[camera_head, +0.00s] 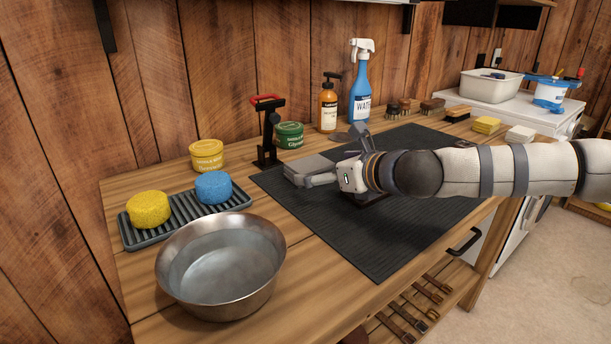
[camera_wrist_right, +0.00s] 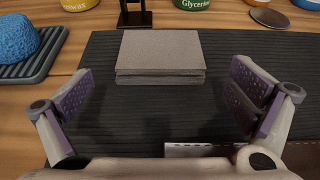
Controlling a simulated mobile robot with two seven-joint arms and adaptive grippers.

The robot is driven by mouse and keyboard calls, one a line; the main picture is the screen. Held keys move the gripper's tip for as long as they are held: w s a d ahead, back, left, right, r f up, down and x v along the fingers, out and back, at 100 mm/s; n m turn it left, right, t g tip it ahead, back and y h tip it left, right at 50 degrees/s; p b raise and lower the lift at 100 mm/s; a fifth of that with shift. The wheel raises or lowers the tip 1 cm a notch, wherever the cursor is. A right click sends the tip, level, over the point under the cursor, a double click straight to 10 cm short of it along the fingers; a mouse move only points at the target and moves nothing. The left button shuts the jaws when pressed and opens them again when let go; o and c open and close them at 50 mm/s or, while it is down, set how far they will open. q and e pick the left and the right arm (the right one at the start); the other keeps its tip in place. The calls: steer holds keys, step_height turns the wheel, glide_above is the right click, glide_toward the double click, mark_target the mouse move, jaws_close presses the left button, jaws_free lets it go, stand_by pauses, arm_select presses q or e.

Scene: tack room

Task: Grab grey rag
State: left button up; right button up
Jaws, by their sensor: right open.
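The grey rag (camera_head: 306,166) is a neatly folded, thick rectangular stack lying on the dark ribbed mat (camera_head: 385,255), near the mat's back left part. In the right wrist view the grey rag (camera_wrist_right: 160,52) lies ahead of the fingers, centred between them. My right gripper (camera_head: 338,158) is just to the right of the rag and low over the mat. In the right wrist view the gripper (camera_wrist_right: 163,95) has its fingers spread wide with nothing between the pads. In the head view it hides part of the mat. My left gripper is in neither view.
A metal bowl (camera_head: 222,265), a ribbed tray (camera_head: 150,237) with yellow and blue sponges, and a red-topped stand (camera_head: 268,130) are left of the mat. An orange bottle (camera_head: 328,108) and blue spray bottle (camera_head: 360,90) stand behind. Brown leather (camera_head: 374,203) lies under my right gripper.

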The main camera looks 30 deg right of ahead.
steer(key=shift+w+f, duration=0.65)
steer(key=shift+w, duration=0.4)
steer(key=shift+r, duration=0.25)
steer(key=c, duration=1)
